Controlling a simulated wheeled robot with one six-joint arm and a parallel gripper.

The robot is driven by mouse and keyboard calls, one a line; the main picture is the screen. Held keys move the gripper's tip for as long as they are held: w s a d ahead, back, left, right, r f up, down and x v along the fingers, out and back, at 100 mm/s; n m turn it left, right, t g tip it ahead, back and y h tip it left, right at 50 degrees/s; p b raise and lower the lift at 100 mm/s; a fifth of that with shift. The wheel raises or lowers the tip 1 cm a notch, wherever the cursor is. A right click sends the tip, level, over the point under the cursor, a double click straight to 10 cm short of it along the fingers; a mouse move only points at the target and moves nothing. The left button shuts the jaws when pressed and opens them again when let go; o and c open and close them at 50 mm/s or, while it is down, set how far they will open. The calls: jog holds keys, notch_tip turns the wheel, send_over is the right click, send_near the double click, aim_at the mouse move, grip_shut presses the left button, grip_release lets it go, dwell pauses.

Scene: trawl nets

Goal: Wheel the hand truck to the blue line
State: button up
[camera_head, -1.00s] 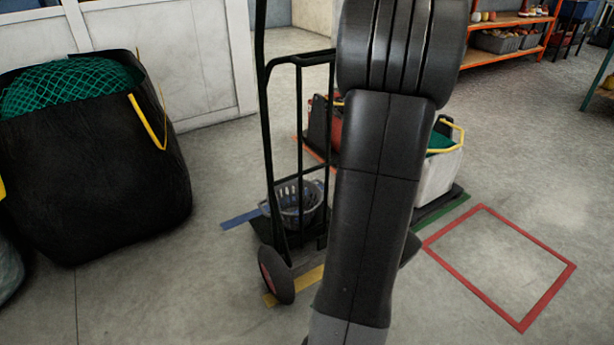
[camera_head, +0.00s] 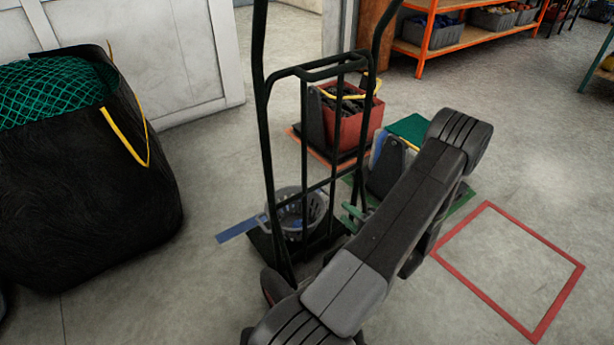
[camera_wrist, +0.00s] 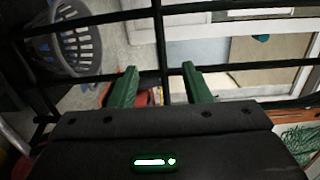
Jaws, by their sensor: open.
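The hand truck (camera_head: 264,130) stands upright, a dark tubular frame with tall handles. A grey basket (camera_head: 290,222) sits low at the frame, on its toe plate. The blue line (camera_head: 238,230) is a short strip on the floor just left of the basket; the truck's base stands to its right. In the wrist view, a bar of the hand truck (camera_wrist: 159,40) runs between my two green fingers (camera_wrist: 160,86), with space on both sides. My arm mostly hides the wheels.
A big black bag with green netting (camera_head: 90,190) stands on the left. A red crate (camera_head: 350,122) is behind the truck. A red floor square (camera_head: 465,278) lies empty on the right. Orange shelving (camera_head: 428,40) stands at the back. Floor between bag and truck is clear.

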aim_at(320, 187)
jog(key=shift+t, duration=0.3)
jog(key=x, duration=1)
jog(key=d+f+b+x, duration=0.1)
jog(key=x, duration=0.4)
jog(key=shift+w+a, duration=0.1)
jog(key=shift+w, duration=0.4)
jog(key=shift+w+a+r, duration=0.2)
jog(key=shift+w+a, duration=0.1)
jog(key=shift+w, duration=0.2)
grip_shut()
